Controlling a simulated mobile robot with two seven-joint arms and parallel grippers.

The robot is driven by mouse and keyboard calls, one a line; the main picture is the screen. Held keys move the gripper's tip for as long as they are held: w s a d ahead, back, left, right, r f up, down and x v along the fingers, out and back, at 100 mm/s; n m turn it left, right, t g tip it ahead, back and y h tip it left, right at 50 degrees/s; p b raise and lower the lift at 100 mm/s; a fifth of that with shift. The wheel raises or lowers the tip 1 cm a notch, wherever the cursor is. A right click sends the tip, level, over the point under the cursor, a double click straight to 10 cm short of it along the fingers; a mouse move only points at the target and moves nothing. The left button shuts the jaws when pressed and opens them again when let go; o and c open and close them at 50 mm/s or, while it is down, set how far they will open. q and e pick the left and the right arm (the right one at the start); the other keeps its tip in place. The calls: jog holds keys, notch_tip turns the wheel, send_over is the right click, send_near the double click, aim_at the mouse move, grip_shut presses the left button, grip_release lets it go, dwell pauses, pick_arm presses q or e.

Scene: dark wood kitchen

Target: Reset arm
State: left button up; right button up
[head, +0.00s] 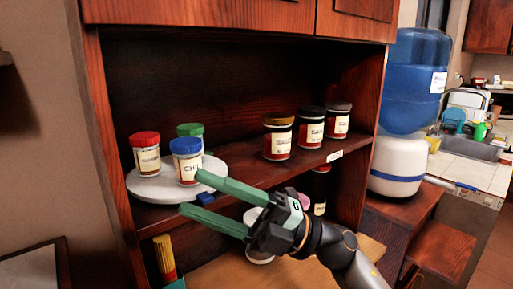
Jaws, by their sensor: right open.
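My right gripper (190,192) reaches in from the lower right with its two green fingers spread apart and nothing between them. The upper fingertip is close to the lower right side of a blue-lidded jar (187,162) with a partly readable label; I cannot tell if they touch. That jar stands upright on a round pale tray (137,185) at the left of the shelf. A red-lidded jar (146,154) and a green-lidded jar (192,131) stand on the same tray. My left gripper is not in view.
Three jars stand at the right of the shelf (240,176): a gold-lidded one (278,136) and two dark-lidded ones (311,127) (338,121). A blue water dispenser (415,85) stands right.

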jog(key=w+d+f+m+t+h, duration=0.2)
jog(key=w+d+f+m+t, duration=0.15)
jog(key=m+t, duration=0.3)
jog(key=w+d+f+m+t+h+p, duration=0.1)
jog(key=w+d+f+m+t+h, duration=0.1)
jog(key=f+m+t, duration=0.35)
jog(key=w+d+f+m+t+h, duration=0.1)
jog(key=w+d+f+m+t, duration=0.15)
jog(key=m+t, duration=0.5)
jog(key=d+f+m+h+p, duration=0.1)
jog(key=d+f+m+h, duration=0.4)
jog(key=f, duration=0.3)
jog(key=d+f+m+h+p, duration=0.1)
jog(key=d+f+m+h, duration=0.2)
jog(key=f+m+h, duration=0.4)
jog(key=s+d+f+m+g+h, duration=0.2)
jog(key=s+d+f+g, duration=0.1)
jog(key=s+f, duration=0.7)
jog(key=s+d+f+m+g+h, duration=0.2)
jog(key=s+d+f+g, duration=0.2)
jog(key=s+f, duration=0.7)
notch_tip(320, 180, down, 3)
jog(key=shift+f+g+p, duration=0.2)
jog(key=shift+g+p, duration=0.25)
jog(key=shift+g, duration=0.2)
